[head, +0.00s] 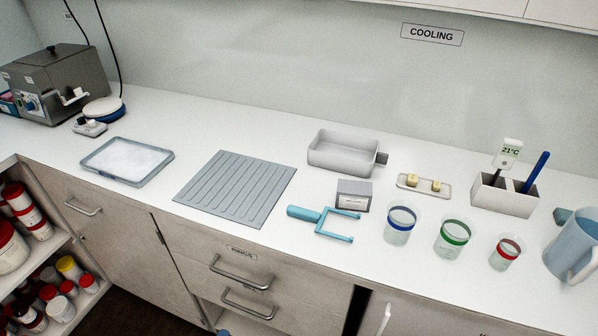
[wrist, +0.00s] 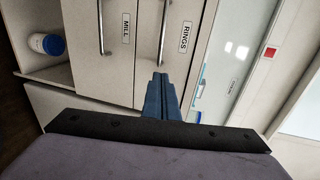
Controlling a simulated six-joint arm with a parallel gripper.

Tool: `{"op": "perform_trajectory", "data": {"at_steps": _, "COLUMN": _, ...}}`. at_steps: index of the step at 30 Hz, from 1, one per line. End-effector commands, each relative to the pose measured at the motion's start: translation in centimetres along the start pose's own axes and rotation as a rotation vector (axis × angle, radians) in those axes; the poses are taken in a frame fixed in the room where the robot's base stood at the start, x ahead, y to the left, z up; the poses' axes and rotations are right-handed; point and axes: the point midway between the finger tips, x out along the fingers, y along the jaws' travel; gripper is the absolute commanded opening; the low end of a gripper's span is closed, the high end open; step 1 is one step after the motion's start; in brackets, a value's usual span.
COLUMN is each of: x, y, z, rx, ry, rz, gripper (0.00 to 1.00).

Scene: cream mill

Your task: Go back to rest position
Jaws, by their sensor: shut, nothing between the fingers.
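My gripper (wrist: 160,80) shows in the wrist view with its two blue fingers together and nothing between them. Its fingertips point toward the drawer fronts, near the one labelled RINGS (wrist: 178,30). I cannot tell how far the tips are from that front. The arm and gripper do not show in the head view.
The white counter (head: 320,260) holds a tray of white material (head: 127,160), a ribbed grey mat (head: 235,188), a grey pan (head: 342,155), a teal forked tool (head: 305,213), banded beakers (head: 453,237) and a blue jug (head: 572,248). Drawer handles (head: 243,272) stick out in front.

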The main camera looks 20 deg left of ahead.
Motion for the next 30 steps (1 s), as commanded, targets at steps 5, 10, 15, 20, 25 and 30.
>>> {"op": "perform_trajectory", "data": {"at_steps": 5, "x": 3.8, "y": -2.0, "z": -2.7, "rx": 0.154, "ry": 0.149, "rz": 0.061, "gripper": 0.00}}
{"op": "perform_trajectory", "data": {"at_steps": 10, "x": 9.2, "y": -4.8, "z": -8.8, "rx": 0.472, "ry": 0.439, "rz": 0.134, "gripper": 0.00}}
{"op": "perform_trajectory", "data": {"at_steps": 15, "x": 12.8, "y": -7.2, "z": -16.7, "rx": 0.891, "ry": 0.803, "rz": 0.134, "gripper": 0.00}}
{"op": "perform_trajectory", "data": {"at_steps": 20, "x": 13.7, "y": -8.8, "z": -23.6, "rx": 1.304, "ry": 1.150, "rz": 0.039, "gripper": 0.00}}
{"op": "perform_trajectory", "data": {"at_steps": 25, "x": 13.0, "y": -10.2, "z": -29.5, "rx": 1.747, "ry": 1.507, "rz": -0.179, "gripper": 0.00}}
{"op": "perform_trajectory", "data": {"at_steps": 30, "x": 11.5, "y": -11.4, "z": -34.0, "rx": 2.168, "ry": 1.837, "rz": -0.536, "gripper": 0.00}}
